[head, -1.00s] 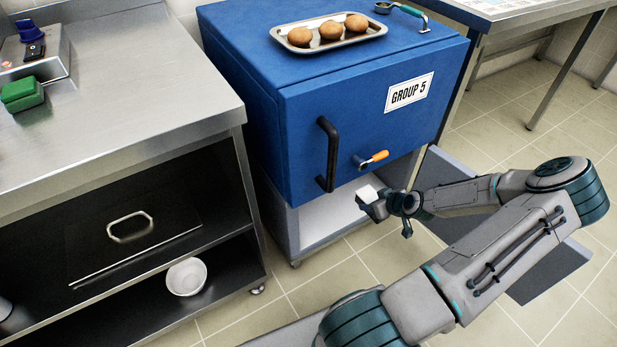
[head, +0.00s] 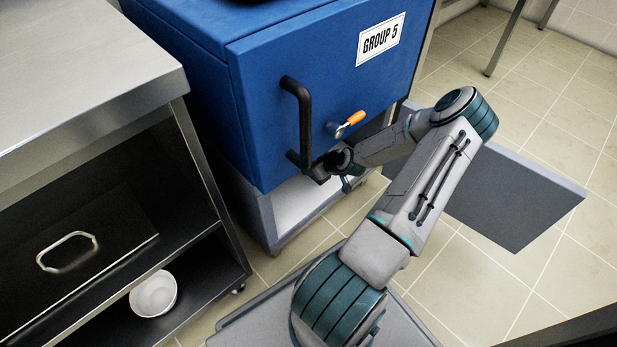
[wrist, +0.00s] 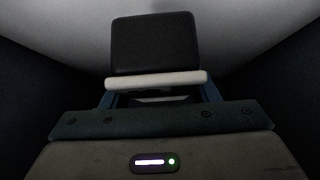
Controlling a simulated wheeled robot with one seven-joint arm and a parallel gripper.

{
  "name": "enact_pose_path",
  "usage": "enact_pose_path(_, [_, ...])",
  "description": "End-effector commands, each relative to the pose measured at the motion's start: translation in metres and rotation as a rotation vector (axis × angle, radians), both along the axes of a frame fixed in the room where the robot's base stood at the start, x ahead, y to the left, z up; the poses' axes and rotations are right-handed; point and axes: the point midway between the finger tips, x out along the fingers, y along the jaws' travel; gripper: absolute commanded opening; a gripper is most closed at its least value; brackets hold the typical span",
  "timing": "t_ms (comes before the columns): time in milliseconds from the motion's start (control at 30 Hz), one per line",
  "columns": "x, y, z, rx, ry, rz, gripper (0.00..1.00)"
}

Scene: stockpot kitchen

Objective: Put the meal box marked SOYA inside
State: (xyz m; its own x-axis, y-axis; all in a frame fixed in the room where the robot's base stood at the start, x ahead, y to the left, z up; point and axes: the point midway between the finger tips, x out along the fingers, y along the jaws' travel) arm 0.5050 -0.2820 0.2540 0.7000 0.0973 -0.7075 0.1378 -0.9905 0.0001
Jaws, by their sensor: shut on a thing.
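No meal box can be made out in any view, and no SOYA marking shows. The blue cabinet (head: 250,110) marked GROUP 5 has its door closed. A black upright handle (head: 304,115) is on the door, with an orange-tipped latch lever (head: 355,118) to its right. My gripper (head: 318,170) is at the lower end of the handle and appears shut on it. The head view hides the fingertips. In the dim wrist view, a dark block (wrist: 155,45) lies just beyond a pale bar (wrist: 157,79) at the fingertips; its markings cannot be read.
A steel worktable (head: 80,60) stands at the left. Its lower shelves hold a dark lidded pan (head: 100,235) and a white bowl (head: 153,294). A grey flat panel (head: 510,200) lies to the right of my arm. Tiled floor (head: 465,275) is clear at the right.

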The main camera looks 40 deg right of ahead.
Motion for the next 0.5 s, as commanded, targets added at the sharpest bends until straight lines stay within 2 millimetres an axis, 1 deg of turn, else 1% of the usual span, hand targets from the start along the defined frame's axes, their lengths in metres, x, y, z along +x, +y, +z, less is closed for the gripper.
enact_pose_path(33, [0.007, 0.004, -0.007, -0.001, -0.001, 0.001, 0.19])
enact_pose_path(100, [0.013, 0.007, -0.010, -0.002, -0.001, 0.001, 0.19])
enact_pose_path(267, [0.017, 0.009, -0.015, -0.001, -0.001, -0.001, 0.19])
enact_pose_path(367, [0.017, 0.009, -0.027, 0.001, -0.001, -0.001, 0.19])
enact_pose_path(500, [0.017, 0.009, -0.048, 0.002, -0.001, -0.001, 0.19])
